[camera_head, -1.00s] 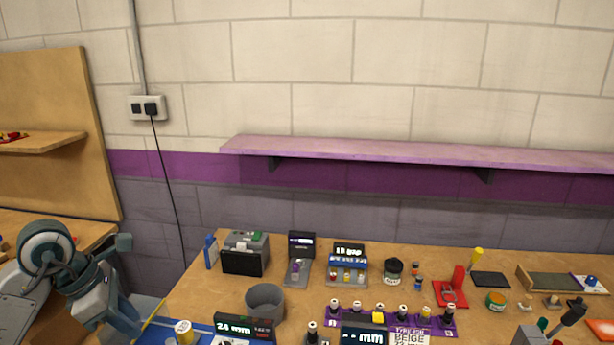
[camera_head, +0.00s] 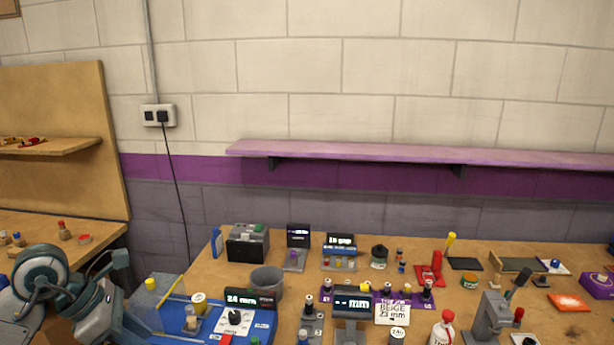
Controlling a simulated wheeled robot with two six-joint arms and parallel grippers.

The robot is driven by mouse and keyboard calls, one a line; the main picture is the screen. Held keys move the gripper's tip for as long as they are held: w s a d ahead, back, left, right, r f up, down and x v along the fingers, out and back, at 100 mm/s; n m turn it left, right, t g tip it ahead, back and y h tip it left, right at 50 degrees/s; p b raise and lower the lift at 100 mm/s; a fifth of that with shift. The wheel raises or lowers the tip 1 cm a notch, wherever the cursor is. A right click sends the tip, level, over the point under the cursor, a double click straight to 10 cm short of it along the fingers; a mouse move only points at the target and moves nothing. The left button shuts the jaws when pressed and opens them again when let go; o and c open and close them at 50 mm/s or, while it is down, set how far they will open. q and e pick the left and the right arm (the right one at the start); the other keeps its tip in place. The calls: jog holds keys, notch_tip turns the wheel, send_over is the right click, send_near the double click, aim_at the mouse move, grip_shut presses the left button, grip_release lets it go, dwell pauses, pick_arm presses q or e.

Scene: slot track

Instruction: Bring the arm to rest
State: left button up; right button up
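Part of my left arm shows at the lower left in the head view, with a round pale joint and grey-teal links. It is bent in front of the left end of the workbench (camera_head: 400,262). I cannot make out gripper fingers on it. My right arm and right gripper do not show. No object is visibly held.
A grey cup (camera_head: 266,283), a blue board (camera_head: 185,318) with a 24 mm display, a purple rack (camera_head: 415,299), a red stand (camera_head: 431,270) and small bottles crowd the bench. A purple shelf (camera_head: 400,155) runs above. A wooden side bench (camera_head: 95,232) stands left.

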pick_arm(q)
jog(key=s+d+r+n+t+h, duration=0.1)
jog(key=d+r+n+t+h, duration=0.65)
jog(key=d+h, duration=0.65)
jog(key=w+a+f+n+t+y, duration=0.1)
jog(key=a+n+t+y, duration=0.6)
jog(key=n, duration=0.5)
jog(key=w+a+f+n+t+y, duration=0.1)
jog(key=a+n+t+y, duration=0.2)
jog(key=n+t+y, duration=0.55)
jog(key=s+a+f+n+g+y, duration=0.2)
jog(key=a+f+n+g+y, duration=0.3)
jog(key=f+n+g+y, duration=0.55)
jog(key=s+d+f+n+g+h, duration=0.35)
jog(key=s+f+g, duration=0.25)
jog(key=s+f, duration=0.4)
jog(key=s+d+f+n+g+h, duration=0.2)
jog(key=s+f+n+g, duration=0.35)
jog(key=s+f, duration=0.5)
notch_tip(320, 180, down, 31)
jog(key=a+g, duration=0.2)
jog(key=a, duration=0.1)
jog(key=s+a+f, duration=0.1)
jog(key=s+f, duration=1.7)
jog(key=shift+s+f+g, duration=0.25)
jog(key=shift+f+g, duration=0.05)
jog(key=shift+f, duration=0.1)
